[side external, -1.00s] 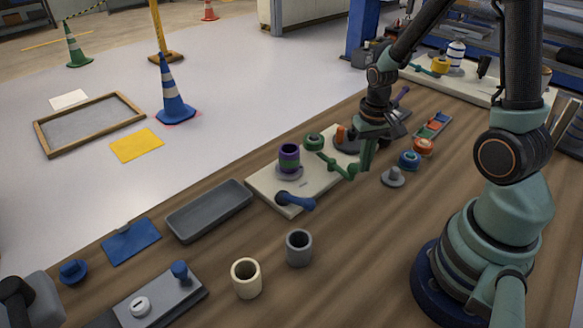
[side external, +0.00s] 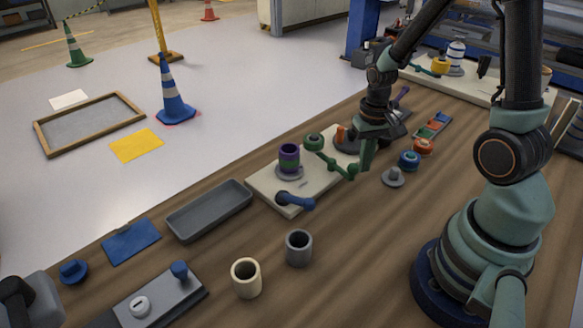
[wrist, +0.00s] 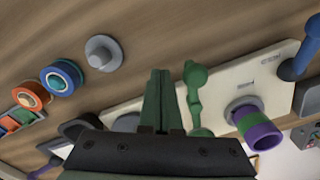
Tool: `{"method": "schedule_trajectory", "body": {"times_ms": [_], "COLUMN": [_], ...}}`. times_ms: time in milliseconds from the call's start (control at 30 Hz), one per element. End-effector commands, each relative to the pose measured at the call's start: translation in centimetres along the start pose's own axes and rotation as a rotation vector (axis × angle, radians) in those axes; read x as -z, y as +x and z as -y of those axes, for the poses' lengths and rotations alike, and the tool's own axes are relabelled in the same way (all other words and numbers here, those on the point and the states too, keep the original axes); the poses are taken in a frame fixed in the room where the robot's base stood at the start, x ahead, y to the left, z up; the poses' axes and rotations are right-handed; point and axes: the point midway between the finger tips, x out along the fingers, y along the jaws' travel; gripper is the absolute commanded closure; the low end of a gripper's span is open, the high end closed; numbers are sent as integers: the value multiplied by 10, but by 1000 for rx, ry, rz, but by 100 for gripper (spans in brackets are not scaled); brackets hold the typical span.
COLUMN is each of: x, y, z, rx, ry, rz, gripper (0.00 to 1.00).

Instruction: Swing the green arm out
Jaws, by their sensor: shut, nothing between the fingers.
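The green arm (side external: 334,161) lies on the pale board, with a green roller at its upper left end and a round knob at its lower right end. It also shows in the wrist view (wrist: 195,103), just right of my fingers. My gripper (side external: 364,166) is shut and empty, low over the board's right edge beside the knob end of the green arm. In the wrist view my gripper (wrist: 158,75) has its fingers together, with a narrow gap between them and the green arm. I cannot tell whether they touch lower down.
The board (side external: 262,186) also carries a purple and green roll (side external: 289,158) and a blue arm (side external: 296,201). A grey peg (side external: 393,177), a blue roller (side external: 409,160) and an orange roller (side external: 424,147) stand right of my gripper.

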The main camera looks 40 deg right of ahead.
Motion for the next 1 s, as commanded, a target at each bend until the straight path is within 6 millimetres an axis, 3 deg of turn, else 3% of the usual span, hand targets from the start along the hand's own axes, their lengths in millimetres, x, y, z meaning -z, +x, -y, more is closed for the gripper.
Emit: {"method": "schedule_trajectory", "body": {"times_ms": [467, 1000], "x": [0, -11], "y": [0, 0], "z": [1, 19], "rx": [0, 0], "ry": [0, -1], "rz": [0, 0], "gripper": [100, 100]}}
